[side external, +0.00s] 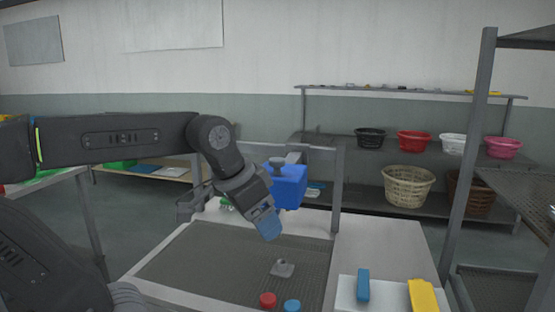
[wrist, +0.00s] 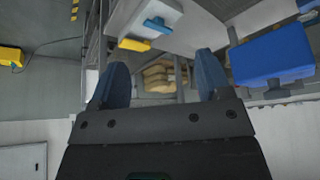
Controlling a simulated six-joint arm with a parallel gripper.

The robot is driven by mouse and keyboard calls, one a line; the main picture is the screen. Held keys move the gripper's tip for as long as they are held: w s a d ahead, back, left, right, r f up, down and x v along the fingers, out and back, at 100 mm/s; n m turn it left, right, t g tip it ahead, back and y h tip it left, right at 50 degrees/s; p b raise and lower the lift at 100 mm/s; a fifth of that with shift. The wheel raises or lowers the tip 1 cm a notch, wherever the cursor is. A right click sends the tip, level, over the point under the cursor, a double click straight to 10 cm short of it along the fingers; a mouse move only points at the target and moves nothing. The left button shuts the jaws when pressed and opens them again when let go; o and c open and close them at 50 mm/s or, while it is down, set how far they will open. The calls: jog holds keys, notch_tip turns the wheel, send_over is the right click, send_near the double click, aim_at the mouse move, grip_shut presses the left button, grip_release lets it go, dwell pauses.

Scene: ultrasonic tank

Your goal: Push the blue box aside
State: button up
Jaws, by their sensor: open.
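The blue box (side external: 288,187) is just right of my gripper in the side external view, with a grey bar and bracket (side external: 310,150) right behind its top. In the wrist view the blue box (wrist: 272,57) is at the upper right, outside the right finger. My gripper (side external: 267,224) points down and to the right over the mesh surface, its blue fingertips a little below the box. In the wrist view my gripper (wrist: 163,80) has two dark blue fingers wide apart with nothing between them. I cannot tell whether it touches the box.
A small grey metal part (side external: 283,268) lies on the mesh surface (side external: 200,262), with a red cap (side external: 268,300) and a blue cap (side external: 292,306) in front. A grey upright post (side external: 338,190) stands right of the box.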

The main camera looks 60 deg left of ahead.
jog(key=w+a+r, duration=0.7)
jog(key=a+r, duration=0.2)
send_near(276, 159)
jog(key=shift+g, duration=0.3)
jog(key=x, duration=0.9)
jog(key=shift+w+f, duration=0.1)
jog(key=shift+w, duration=0.3)
jog(key=shift+c, duration=0.2)
jog(key=c, duration=1.2)
jog(key=s+a, duration=1.1)
jog(key=shift+c, duration=0.2)
jog(key=o, duration=1.3)
